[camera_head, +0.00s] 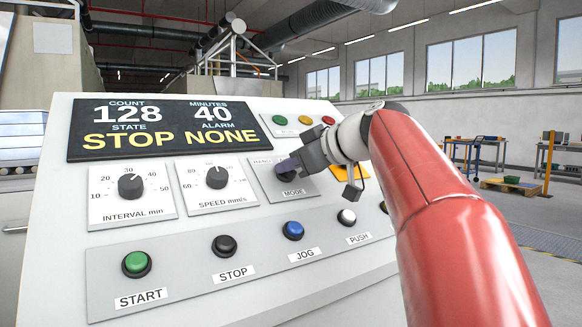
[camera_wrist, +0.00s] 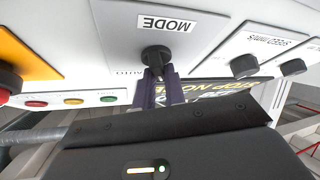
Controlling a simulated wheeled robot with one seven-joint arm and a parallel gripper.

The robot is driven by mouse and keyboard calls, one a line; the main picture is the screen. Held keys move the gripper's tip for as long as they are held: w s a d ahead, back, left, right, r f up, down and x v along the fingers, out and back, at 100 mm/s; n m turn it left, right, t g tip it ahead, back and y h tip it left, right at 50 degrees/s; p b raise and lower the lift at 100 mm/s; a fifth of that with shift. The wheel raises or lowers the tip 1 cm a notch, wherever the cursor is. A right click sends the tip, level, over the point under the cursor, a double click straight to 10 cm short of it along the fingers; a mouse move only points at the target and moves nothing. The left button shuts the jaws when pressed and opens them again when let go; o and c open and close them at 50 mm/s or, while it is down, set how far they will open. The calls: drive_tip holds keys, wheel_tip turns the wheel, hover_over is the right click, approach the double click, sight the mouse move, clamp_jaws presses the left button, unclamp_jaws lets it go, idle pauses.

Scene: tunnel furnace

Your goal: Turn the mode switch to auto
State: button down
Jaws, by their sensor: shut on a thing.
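In the wrist view the mode switch (camera_wrist: 155,56) is a round black knob under the upside-down MODE label. My gripper (camera_head: 293,162) comes in from the right and covers part of the switch. Its dark purple fingers, seen in the wrist view (camera_wrist: 157,80), are shut on the knob's handle. The fingers hide part of the plate's lettering, so the knob's pointing direction is hard to tell.
The display (camera_head: 163,128) reads STOP and NONE. The interval knob (camera_head: 131,186) and speed knob (camera_head: 217,177) are left of the switch. Green, black, blue and white push buttons line the row below. A red button on yellow (camera_wrist: 5,95) lies close to the gripper's other side.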

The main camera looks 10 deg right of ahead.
drive_tip(key=m+t+h+b, duration=0.1)
drive_tip(key=m, duration=0.1)
drive_tip(key=shift+f+m, duration=0.1)
drive_tip(key=shift+m, duration=0.3)
drive_tip(key=m+t+h, duration=0.1)
drive_tip(key=m+h, duration=0.1)
drive_tip(key=m, duration=0.1)
drive_tip(key=shift+b, duration=0.4)
drive_tip(key=m+h, duration=0.2)
drive_tip(key=m, duration=0.1)
drive_tip(key=shift+r+m+p, duration=0.2)
drive_tip(key=shift+m+p, duration=0.1)
drive_tip(key=shift+a+m+h+p, duration=0.1)
drive_tip(key=shift+m+h+p, duration=0.35)
drive_tip(key=shift+m+h, duration=1.15)
drive_tip(key=shift+f+m, duration=0.1)
drive_tip(key=shift+m, duration=0.5)
drive_tip(key=c, duration=1.5)
unclamp_jaws()
drive_tip(key=shift+o, duration=0.2)
drive_tip(key=shift+s, duration=0.1)
